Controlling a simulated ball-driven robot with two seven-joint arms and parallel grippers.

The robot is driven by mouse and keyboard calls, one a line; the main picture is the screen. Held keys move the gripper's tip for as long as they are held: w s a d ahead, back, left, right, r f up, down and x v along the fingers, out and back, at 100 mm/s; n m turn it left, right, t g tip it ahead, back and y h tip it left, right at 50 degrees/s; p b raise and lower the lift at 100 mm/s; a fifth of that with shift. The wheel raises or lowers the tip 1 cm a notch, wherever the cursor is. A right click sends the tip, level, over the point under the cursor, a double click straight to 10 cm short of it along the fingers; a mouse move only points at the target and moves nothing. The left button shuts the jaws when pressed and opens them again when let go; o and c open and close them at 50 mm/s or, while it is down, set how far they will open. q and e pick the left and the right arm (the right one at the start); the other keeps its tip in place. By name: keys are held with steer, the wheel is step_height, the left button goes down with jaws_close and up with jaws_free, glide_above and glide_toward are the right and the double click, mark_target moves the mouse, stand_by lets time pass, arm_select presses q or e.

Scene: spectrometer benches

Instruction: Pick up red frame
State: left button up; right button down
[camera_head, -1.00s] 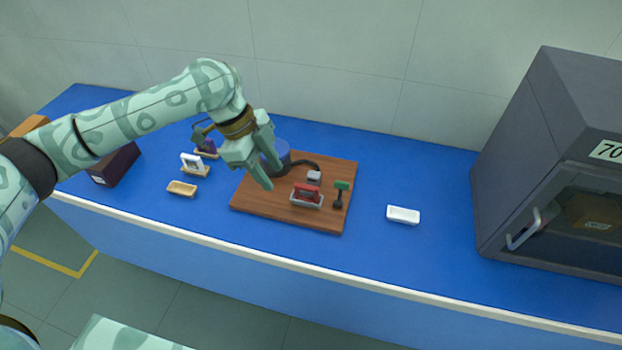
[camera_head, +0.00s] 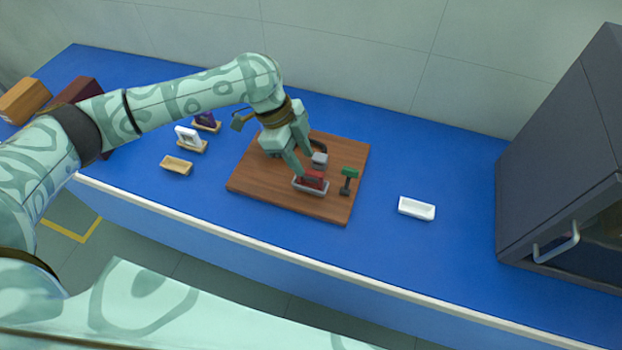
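The red frame (camera_head: 314,180) sits in a small grey tray (camera_head: 311,190) on the brown wooden board. My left gripper (camera_head: 303,164) is over the board, just behind and above the red frame, pointing down. Its two fingers look apart, with nothing seen between them. One fingertip overlaps the frame's upper left edge in the picture; I cannot tell whether it touches. My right gripper is out of view.
The wooden board (camera_head: 268,187) also bears a green-topped post (camera_head: 348,178) and a grey block (camera_head: 320,159). A white dish (camera_head: 416,208) is to the right, before a dark oven-like cabinet (camera_head: 560,150). A white frame (camera_head: 187,137) and tan tray (camera_head: 177,165) stand left.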

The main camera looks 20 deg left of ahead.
mark_target(309, 171)
arm_select(q)
steer(key=shift+s+d+f, duration=0.1)
steer(key=shift+d+f, duration=0.05)
steer(key=shift+f, duration=0.1)
steer(key=b+x, duration=0.1)
steer(key=x, duration=0.3)
steer(key=shift+s+d+f+b, duration=0.15)
steer(key=shift+d+f+b, duration=0.1)
steer(key=shift+f+b, duration=0.1)
steer(key=shift+r, duration=0.1)
jaws_close()
